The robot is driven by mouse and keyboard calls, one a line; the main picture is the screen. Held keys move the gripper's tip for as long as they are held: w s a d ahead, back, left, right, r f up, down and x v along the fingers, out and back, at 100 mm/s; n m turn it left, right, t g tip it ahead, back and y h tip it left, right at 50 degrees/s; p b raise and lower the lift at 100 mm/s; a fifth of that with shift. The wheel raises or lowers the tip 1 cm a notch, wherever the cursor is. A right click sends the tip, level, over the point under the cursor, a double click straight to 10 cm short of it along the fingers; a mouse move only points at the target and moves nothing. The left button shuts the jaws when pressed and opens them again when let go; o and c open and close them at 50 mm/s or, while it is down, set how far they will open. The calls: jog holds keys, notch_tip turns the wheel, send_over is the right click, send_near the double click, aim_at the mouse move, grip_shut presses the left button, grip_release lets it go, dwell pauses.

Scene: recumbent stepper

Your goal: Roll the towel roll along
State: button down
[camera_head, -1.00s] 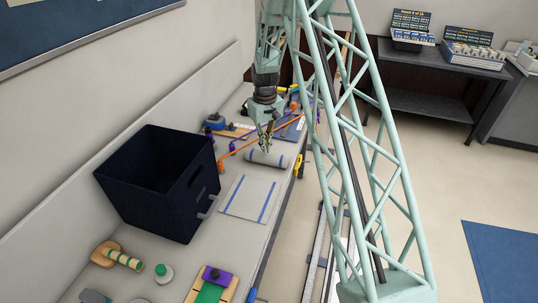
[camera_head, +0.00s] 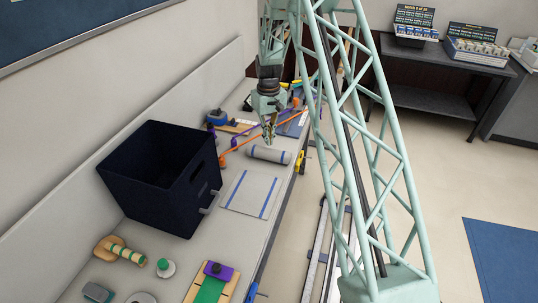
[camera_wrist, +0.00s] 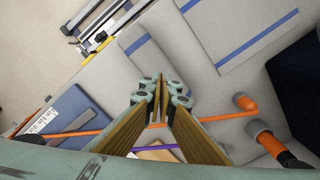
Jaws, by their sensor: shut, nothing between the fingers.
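The towel roll (camera_head: 269,154) is a grey cylinder with blue bands, lying on its side on the bench in the head view. My gripper (camera_head: 269,141) is shut and empty, pointing down at the roll's far side. The fingers (camera_wrist: 159,88) overlap the roll's edge in the wrist view; I cannot tell whether they touch it.
A dark open bin (camera_head: 165,185) stands left of the mat. Orange and purple bars (camera_head: 240,143) lie behind the roll. A blue board (camera_head: 292,125) is at the back right. A yellow clamp-like item (camera_head: 300,161) sits at the bench edge. The mat's top is clear.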

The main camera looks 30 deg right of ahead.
aim_at(267, 151)
jog(key=shift+w+d+f, duration=0.1)
jog(key=shift+w+d, duration=0.25)
jog(key=shift+f+b, duration=0.85)
jog(key=shift+f, duration=0.8)
jog(key=shift+s+a, duration=0.1)
jog(key=shift+s+a, duration=0.4)
jog(key=shift+s+a, duration=0.1)
dwell(0.5)
jog(key=shift+s+a+b, duration=0.4)
jog(key=shift+s+a, duration=0.05)
jog(key=shift+s, duration=0.05)
jog(key=shift+s+a+f, duration=0.1)
jog(key=shift+s+a, duration=0.35)
jog(key=shift+s, duration=0.05)
